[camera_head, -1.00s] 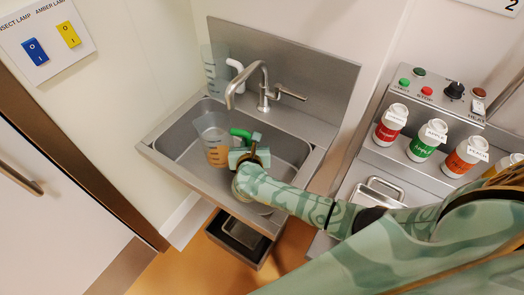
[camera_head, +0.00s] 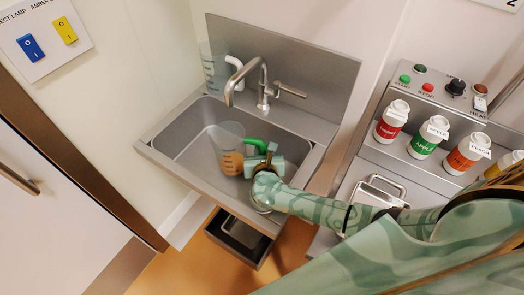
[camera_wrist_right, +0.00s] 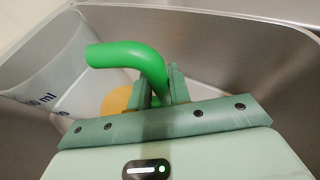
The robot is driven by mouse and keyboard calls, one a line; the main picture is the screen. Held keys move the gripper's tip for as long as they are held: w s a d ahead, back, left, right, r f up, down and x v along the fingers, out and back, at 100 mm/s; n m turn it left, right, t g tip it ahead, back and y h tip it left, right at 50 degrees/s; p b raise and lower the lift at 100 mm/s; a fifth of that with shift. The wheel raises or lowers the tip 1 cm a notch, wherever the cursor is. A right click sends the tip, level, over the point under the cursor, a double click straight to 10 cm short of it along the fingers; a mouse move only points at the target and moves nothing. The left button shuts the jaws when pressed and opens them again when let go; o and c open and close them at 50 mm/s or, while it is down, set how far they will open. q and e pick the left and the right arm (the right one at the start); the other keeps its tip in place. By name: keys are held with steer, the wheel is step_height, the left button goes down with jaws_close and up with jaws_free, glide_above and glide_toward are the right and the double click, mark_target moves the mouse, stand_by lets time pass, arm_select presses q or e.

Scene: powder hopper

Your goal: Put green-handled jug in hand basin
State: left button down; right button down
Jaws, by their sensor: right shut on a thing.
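The green-handled jug (camera_head: 228,150) is clear, with orange marks or contents low on its side. In the head view it is over the hand basin (camera_head: 187,137), within its rim; I cannot tell whether it touches the bottom. My right gripper (camera_head: 265,154) is shut on the jug's green handle. In the right wrist view the handle (camera_wrist_right: 128,56) passes between the fingers of the gripper (camera_wrist_right: 160,88), and the jug's clear wall (camera_wrist_right: 45,80) shows at left. My left gripper is out of view.
A clear jug with a white handle (camera_head: 214,68) stands at the basin's back left corner. The tap (camera_head: 262,82) rises behind the bowl. Several labelled bottles, such as the red one (camera_head: 391,122), stand on the unit at right.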

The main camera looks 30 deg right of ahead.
steer(key=shift+f, duration=0.15)
steer(key=c, duration=1.3)
jaws_free()
steer(key=shift+s+a+r+p, duration=0.15)
steer(key=shift+s+r+p, duration=0.05)
steer(key=shift+r+p, duration=0.3)
steer(key=shift+s+a+r+p, duration=0.1)
steer(key=shift+s+r+p, duration=0.1)
steer(key=shift+r+p, duration=0.2)
steer(key=p+v, duration=0.1)
steer(key=v, duration=1)
steer(key=shift+s+f, duration=0.1)
steer(key=shift+s, duration=0.05)
